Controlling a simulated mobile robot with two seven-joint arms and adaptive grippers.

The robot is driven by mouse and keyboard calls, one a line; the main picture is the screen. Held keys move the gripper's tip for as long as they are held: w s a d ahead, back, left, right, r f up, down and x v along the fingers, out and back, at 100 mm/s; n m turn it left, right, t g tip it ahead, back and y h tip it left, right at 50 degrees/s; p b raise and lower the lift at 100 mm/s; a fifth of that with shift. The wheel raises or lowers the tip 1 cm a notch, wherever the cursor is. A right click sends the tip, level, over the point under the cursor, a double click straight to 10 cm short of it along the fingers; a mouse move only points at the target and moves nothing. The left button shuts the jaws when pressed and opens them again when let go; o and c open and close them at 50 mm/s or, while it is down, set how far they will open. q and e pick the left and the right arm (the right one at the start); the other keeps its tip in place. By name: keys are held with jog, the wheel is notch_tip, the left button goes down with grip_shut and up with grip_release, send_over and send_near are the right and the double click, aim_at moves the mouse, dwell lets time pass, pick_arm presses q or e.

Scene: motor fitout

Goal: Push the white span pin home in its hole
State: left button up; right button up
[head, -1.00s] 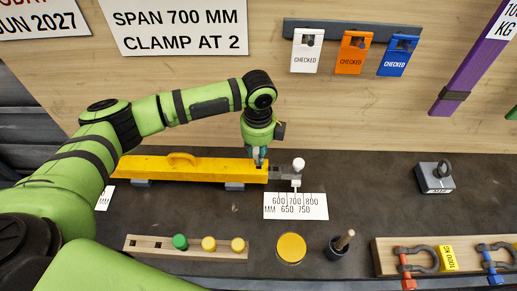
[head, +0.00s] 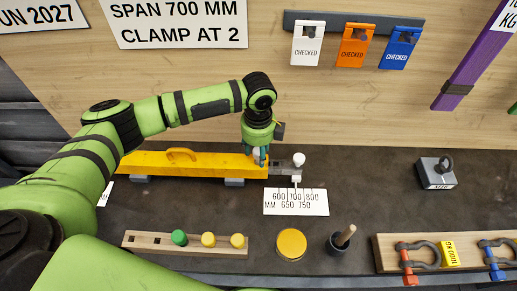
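The yellow span beam (head: 205,165) lies on the bench, with a grey inner bar (head: 283,169) coming out of its right end. My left gripper (head: 257,158) points down over the beam's right end. The fingers hide the hole. A white knob (head: 298,159) stands on the grey bar's right end. A white pointer (head: 296,180) hangs over the scale plate (head: 296,202), near the 700 mark. My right gripper is not in view.
A wooden rack (head: 186,250) holds a green peg and two yellow pegs. A yellow disc (head: 291,243), a dark pot (head: 341,243) and a shackle board (head: 383,250) stand in front. A grey block (head: 436,173) stands at right. The bench between is clear.

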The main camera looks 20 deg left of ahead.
pick_arm(q)
jog(key=shift+r, duration=0.15)
notch_tip(320, 180, up, 12)
dwell(0.7)
jog(key=shift+s, duration=0.1)
